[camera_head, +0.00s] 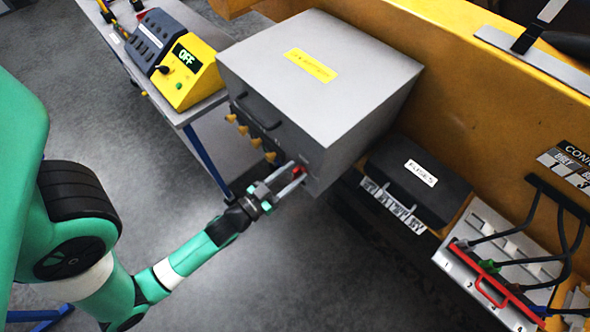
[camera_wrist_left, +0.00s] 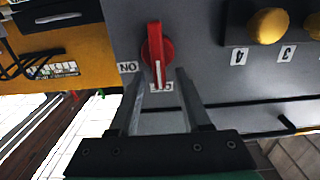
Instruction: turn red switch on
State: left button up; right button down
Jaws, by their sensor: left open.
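The red switch (camera_wrist_left: 158,45) is a rotary knob on the grey front of the metal box. In the left wrist view its handle stands upright in the picture, and its white mark points down at the partly hidden OFF label (camera_wrist_left: 163,87). The ON label (camera_wrist_left: 127,67) is to its left. In the head view the switch (camera_head: 298,170) is small at the box's lower front corner. My left gripper (camera_head: 294,179) is open in front of it, fingers to either side of the knob. Its fingers also show in the wrist view (camera_wrist_left: 160,85); contact cannot be told. My right gripper is not in view.
The grey box (camera_head: 345,85) has a handle and several yellow knobs (camera_head: 243,129) beside the switch. A yellow device (camera_head: 190,75) displaying OFF stands on a bench at upper left. A black fuse box (camera_head: 440,190) and a cabled panel (camera_head: 490,265) are to the right.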

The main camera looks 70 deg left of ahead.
pick_arm(q)
grip_shut()
dwell(0.3)
